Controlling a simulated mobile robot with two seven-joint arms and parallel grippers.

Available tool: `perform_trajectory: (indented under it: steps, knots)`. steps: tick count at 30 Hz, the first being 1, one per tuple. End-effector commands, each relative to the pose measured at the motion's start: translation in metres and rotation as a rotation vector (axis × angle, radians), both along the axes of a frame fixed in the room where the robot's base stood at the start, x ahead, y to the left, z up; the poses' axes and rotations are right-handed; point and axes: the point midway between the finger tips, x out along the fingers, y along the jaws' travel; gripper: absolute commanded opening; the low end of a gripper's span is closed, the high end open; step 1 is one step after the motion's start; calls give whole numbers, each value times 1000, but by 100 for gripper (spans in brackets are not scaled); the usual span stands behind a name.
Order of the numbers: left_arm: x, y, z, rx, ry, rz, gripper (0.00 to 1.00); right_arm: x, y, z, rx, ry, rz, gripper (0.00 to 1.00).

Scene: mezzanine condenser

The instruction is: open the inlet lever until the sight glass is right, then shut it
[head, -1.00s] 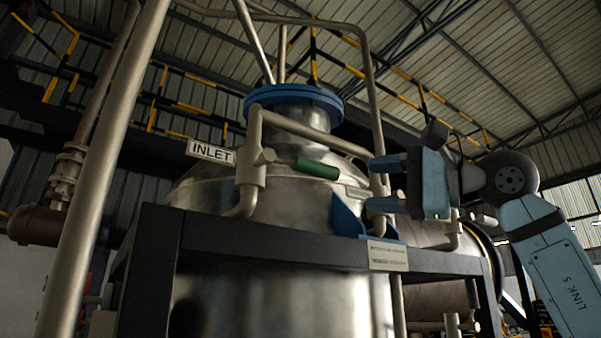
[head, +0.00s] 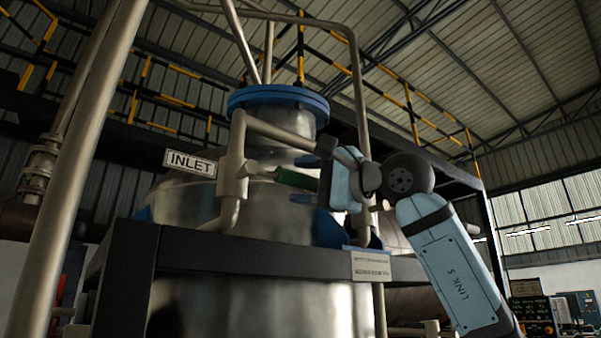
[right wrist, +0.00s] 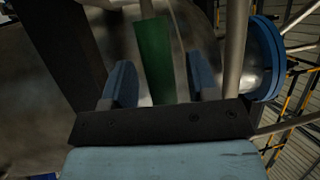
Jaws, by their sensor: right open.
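The inlet lever has a green grip (head: 296,179) on a metal stem, pointing right and slightly down from the pipe valve (head: 233,170) beside the INLET sign (head: 190,163). My right gripper (head: 305,180) is at the outer end of the green grip, its palm to the right of it. In the right wrist view the green grip (right wrist: 154,60) lies between the two blue fingers (right wrist: 162,88), with a gap on each side. The right gripper is open. I cannot make out a sight glass in either view. My left gripper is not in view.
A steel vessel with a blue flange (head: 278,100) stands behind the lever. A dark frame beam (head: 270,248) with a small label plate (head: 371,266) runs below it. A thick pipe (head: 92,160) rises at the left. Control panels (head: 535,312) stand at the far right.

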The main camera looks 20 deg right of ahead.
Motion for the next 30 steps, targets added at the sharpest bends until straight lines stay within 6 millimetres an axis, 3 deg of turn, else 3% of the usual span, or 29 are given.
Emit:
perform_trajectory:
  steps: [12, 19, 30]
  knots:
    - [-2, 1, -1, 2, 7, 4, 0, 7, 6, 1, -1, -1, 0, 54]
    - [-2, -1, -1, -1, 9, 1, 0, 7, 6, 1, 0, 0, 0, 1]
    - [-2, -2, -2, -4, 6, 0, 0, 7, 0, -2, 15, 5, 0, 0]
